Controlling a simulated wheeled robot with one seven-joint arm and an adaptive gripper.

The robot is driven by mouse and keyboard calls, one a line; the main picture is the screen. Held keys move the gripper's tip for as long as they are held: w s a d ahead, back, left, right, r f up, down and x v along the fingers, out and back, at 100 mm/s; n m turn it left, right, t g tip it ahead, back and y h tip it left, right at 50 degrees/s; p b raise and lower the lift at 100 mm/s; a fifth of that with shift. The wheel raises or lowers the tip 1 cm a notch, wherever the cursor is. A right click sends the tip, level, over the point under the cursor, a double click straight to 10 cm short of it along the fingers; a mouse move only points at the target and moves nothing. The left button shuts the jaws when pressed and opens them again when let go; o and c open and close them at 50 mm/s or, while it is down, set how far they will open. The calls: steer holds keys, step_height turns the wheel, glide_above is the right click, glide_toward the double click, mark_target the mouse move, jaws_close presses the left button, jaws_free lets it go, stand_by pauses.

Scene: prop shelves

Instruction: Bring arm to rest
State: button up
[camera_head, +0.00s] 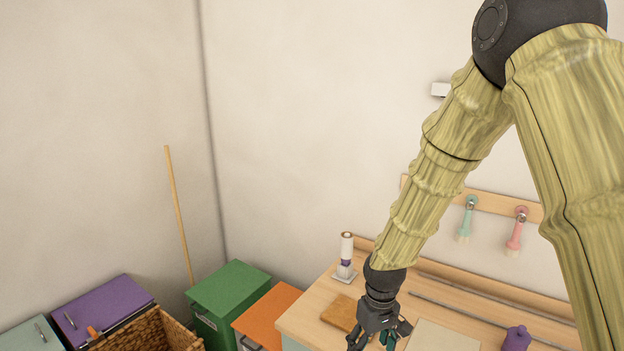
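My arm reaches down from the upper right to the wooden counter (318,305). My gripper (372,343) points down over the counter's front part, at the bottom edge of the picture. Its fingertips run to or past the picture's edge, so I cannot see whether they are open or shut. A small dark green shape (388,341) shows right beside the fingers; I cannot tell whether it is held or stands behind them.
On the counter are a brown board (340,313), a pale flat board (441,337), a purple bottle (516,339) and a white-and-purple roll on a stand (346,252). Two brushes hang from a wall rail (490,201). Green (230,287) and orange (268,314) bins and a wicker basket (150,333) stand left.

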steer(key=s+d+f+m+b, duration=0.1)
steer(key=s+f+b, duration=0.15)
steer(key=f, duration=1.25)
steer(key=s+d+f+m+b, duration=0.2)
steer(key=s+d+f+b, duration=0.1)
steer(key=s+f, duration=0.7)
steer(key=s+d+f+m+b, duration=0.2)
steer(key=s+f, duration=0.9)
steer(key=s, duration=0.7)
steer(key=d+b, duration=0.1)
steer(key=d, duration=0.1)
steer(key=shift+d+f, duration=0.15)
steer(key=shift+d, duration=0.15)
